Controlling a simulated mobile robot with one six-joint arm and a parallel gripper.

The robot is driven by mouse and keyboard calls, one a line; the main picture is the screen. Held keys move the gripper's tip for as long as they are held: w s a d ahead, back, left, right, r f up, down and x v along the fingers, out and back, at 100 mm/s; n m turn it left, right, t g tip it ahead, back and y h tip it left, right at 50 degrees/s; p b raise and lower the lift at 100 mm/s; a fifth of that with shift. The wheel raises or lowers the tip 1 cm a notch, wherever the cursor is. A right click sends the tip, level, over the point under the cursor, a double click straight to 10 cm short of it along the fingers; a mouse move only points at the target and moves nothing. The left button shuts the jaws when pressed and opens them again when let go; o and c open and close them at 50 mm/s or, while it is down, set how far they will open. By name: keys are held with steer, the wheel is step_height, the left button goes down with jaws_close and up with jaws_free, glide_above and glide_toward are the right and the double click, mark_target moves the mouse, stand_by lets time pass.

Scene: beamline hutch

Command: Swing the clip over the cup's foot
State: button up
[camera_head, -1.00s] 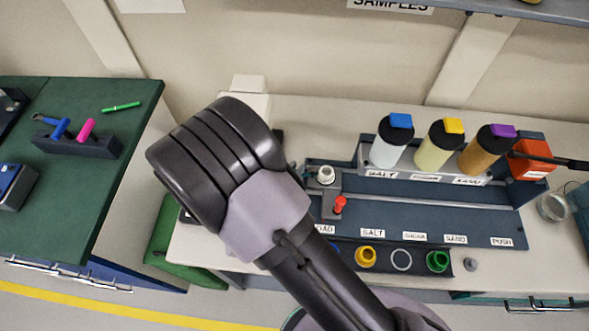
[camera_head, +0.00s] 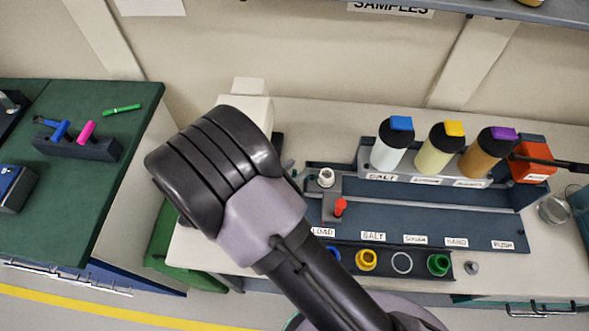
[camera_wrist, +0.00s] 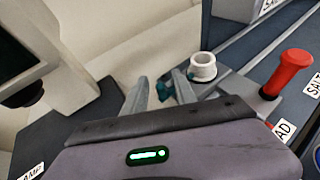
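The cup (camera_wrist: 203,65), a small white ring-topped piece, stands upright on a grey mount in the wrist view. It also shows in the head view (camera_head: 326,177). A teal piece, which looks like the clip (camera_wrist: 164,89), is just left of the cup's foot, with more teal beside the foot. My gripper (camera_wrist: 160,80) has its two grey fingers apart, with part of the teal piece between or just behind them. I cannot tell whether either finger touches it. In the head view my arm hides most of the gripper.
A red-handled lever (camera_wrist: 289,72) stands right of the cup, close to the gripper. Several capped bottles (camera_head: 394,145) stand in a rack behind the rail. Coloured rings (camera_head: 366,259) sit along the front.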

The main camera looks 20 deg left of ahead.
steer(key=p+v, duration=0.3)
steer(key=v, duration=1.4)
steer(key=shift+s, duration=0.15)
steer(key=w+d+r+m+g+h+b, duration=0.2)
steer(key=w+d+r+m+g, duration=0.15)
steer(key=d+m, duration=0.5)
steer(key=w+d+r+m+g+h+b, duration=0.25)
steer(key=w+d+m+g, duration=0.2)
steer(key=d+m, duration=0.35)
steer(key=s+d+r+m+y+b, duration=0.2)
steer(key=d+r+m+y, duration=0.2)
steer(key=d+m, duration=0.3)
steer(key=s+d+r+m+y+b, duration=0.2)
steer(key=d+r+m+y, duration=0.3)
steer(key=m, duration=0.9)
steer(key=shift+s+d+t, duration=0.3)
steer(key=shift+d, duration=0.75)
